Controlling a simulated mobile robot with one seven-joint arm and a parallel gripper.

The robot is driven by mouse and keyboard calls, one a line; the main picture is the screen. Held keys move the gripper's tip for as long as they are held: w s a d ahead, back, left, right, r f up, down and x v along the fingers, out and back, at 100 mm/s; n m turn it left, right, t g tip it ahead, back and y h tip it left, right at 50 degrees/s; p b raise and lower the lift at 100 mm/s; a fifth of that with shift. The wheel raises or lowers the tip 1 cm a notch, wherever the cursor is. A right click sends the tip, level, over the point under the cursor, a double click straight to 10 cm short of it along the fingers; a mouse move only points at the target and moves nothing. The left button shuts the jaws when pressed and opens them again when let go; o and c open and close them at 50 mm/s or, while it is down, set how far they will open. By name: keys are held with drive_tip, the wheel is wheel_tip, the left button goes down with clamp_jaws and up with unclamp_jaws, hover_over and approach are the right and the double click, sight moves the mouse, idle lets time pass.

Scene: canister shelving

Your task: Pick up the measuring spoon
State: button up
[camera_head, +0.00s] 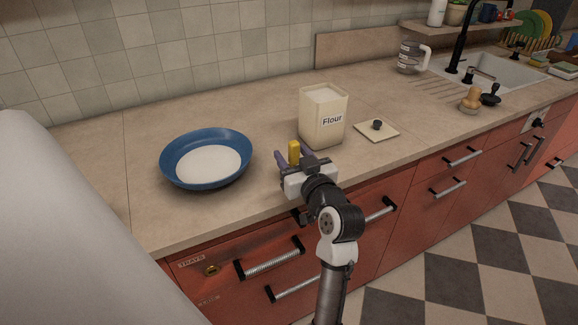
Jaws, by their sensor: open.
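A small upright yellow object (294,148), which looks like the measuring spoon, shows on the counter just left of the flour canister. Its lower part is hidden behind my gripper, so its full shape cannot be told. My gripper (294,160) is open at the counter's front part, its fingers pointing toward the back wall. The yellow object appears between the two fingertips in this view. I cannot tell whether either finger touches it.
The cream flour canister (323,130) stands open close behind and right of my gripper. Its square lid (377,130) lies to the right. A blue bowl (178,176) with white contents is to the left. The counter (250,122) is clear behind.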

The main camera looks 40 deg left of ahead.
drive_tip(key=shift+w+a, duration=0.2)
drive_tip(key=shift+a, duration=0.2)
clamp_jaws()
drive_tip(key=shift+r, duration=0.1)
wheel_tip(320, 180, up, 20)
drive_tip(key=b, duration=0.1)
idle(0.6)
